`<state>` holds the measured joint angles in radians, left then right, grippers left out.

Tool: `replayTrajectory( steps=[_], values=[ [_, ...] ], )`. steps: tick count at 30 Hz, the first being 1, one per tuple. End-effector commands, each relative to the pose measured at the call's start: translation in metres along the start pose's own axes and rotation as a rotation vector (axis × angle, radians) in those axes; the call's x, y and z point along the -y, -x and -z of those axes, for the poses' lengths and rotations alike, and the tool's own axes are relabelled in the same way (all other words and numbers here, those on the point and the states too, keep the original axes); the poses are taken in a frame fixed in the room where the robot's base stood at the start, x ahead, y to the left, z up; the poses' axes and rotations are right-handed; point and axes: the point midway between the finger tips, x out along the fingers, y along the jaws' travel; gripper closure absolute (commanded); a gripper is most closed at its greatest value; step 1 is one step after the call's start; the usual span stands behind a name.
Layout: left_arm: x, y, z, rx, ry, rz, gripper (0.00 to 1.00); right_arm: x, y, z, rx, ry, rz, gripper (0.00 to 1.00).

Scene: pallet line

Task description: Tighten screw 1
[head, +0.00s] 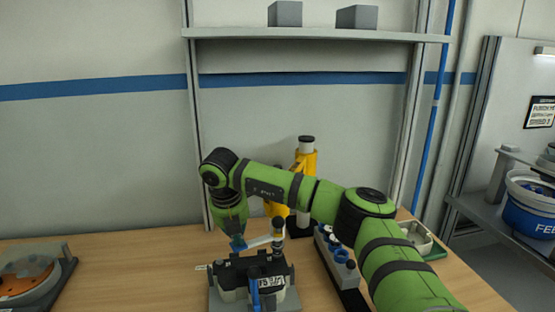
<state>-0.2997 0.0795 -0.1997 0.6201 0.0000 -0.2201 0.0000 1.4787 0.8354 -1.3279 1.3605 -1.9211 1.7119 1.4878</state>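My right arm, green with black joints, comes in from the right. Its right gripper (238,242) points down just above the black fixture (238,274) on the table. A small blue piece shows at the fingertips, with a pale bar (260,241) running right from it toward a short upright post (278,228). I cannot tell whether the fingers are shut on the bar. A blue upright part (255,292) stands at the front of the fixture, beside a white printed label (272,284). Screw 1 cannot be made out. My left gripper is not in view.
A yellow tool with a black cap (306,160) stands behind my arm. A dark rack with blue and grey pieces (338,256) lies right of the fixture. A clear-covered orange disc unit (30,278) sits at the left. The table between it and the fixture is clear.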

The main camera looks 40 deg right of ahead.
Motion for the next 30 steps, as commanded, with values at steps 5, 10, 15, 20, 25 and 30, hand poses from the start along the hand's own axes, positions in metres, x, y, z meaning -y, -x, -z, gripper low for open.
replayTrajectory(
  steps=[5,10,15,20,25,30],
  values=[
    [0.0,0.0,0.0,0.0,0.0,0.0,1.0,0.001,-0.004,0.002,-0.005,0.001,0.006,1.0],
    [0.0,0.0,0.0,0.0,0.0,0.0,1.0,0.001,-0.003,0.002,-0.005,0.001,0.006,1.0],
    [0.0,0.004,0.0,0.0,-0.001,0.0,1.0,0.001,0.002,0.0,-0.004,0.001,0.005,1.0],
    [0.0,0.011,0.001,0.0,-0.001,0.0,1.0,0.001,0.015,-0.004,-0.002,0.0,0.003,1.0],
    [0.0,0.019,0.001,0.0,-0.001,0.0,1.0,0.001,0.027,-0.007,-0.002,0.0,0.003,1.0],
    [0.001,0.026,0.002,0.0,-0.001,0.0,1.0,0.0,0.039,-0.01,-0.001,0.0,0.002,1.0]
  ],
)
